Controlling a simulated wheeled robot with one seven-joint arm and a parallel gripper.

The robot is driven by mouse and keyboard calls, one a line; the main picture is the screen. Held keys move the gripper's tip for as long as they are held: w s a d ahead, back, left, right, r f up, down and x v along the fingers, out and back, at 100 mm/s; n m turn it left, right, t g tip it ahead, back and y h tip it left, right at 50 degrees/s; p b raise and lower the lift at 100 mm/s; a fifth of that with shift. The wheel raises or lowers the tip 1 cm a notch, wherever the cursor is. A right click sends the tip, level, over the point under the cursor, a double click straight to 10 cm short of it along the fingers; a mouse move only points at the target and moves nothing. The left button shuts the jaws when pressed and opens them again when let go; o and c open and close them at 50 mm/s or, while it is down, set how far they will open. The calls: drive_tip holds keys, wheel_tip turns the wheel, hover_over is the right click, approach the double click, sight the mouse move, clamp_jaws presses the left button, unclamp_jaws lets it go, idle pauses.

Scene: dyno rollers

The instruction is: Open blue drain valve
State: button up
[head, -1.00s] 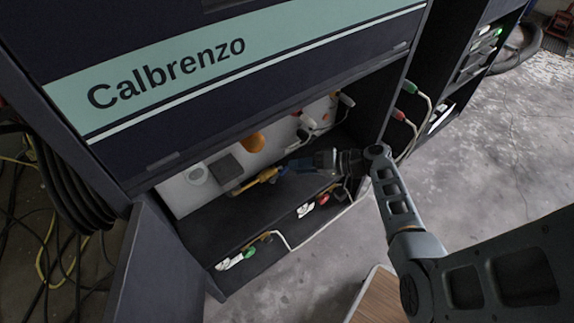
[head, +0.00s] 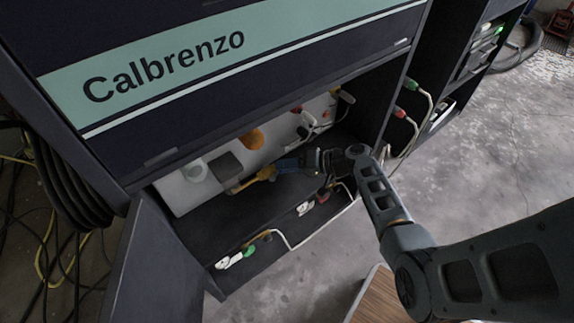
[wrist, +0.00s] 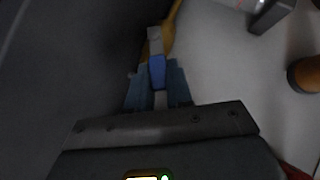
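The blue drain valve shows in the wrist view as a bright blue handle piece (wrist: 157,73) between my two fingers, with a pale grey end beyond it. In the head view, my gripper (head: 299,162) reaches from the right into the low open bay of the dark cabinet. Its fingers (wrist: 157,90) lie close along both sides of the blue piece, with no clear gap, and appear shut on it. The valve is mostly hidden by my gripper in the head view. A yellow handle or pipe (head: 258,178) lies just left of the fingertips.
The cabinet front (head: 250,65) overhangs the bay. An orange knob (head: 251,138) is on the pale back panel. A lower ledge holds green (head: 249,251) and red handled valves and a white pipe. An open door (head: 140,265) stands at left. Green and red handles (head: 411,84) are at right.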

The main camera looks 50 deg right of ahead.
clamp_jaws()
drive_tip(key=shift+f, duration=0.1)
drive_tip(key=shift+d+f+b, duration=0.1)
drive_tip(key=shift+f+b, duration=0.1)
drive_tip(key=shift+b, duration=0.45)
drive_tip(key=shift+d+f+m+t+y+b, duration=0.1)
drive_tip(key=shift+m+t+y+b, duration=0.25)
drive_tip(key=shift+b, duration=0.25)
drive_tip(key=o, duration=0.6)
unclamp_jaws()
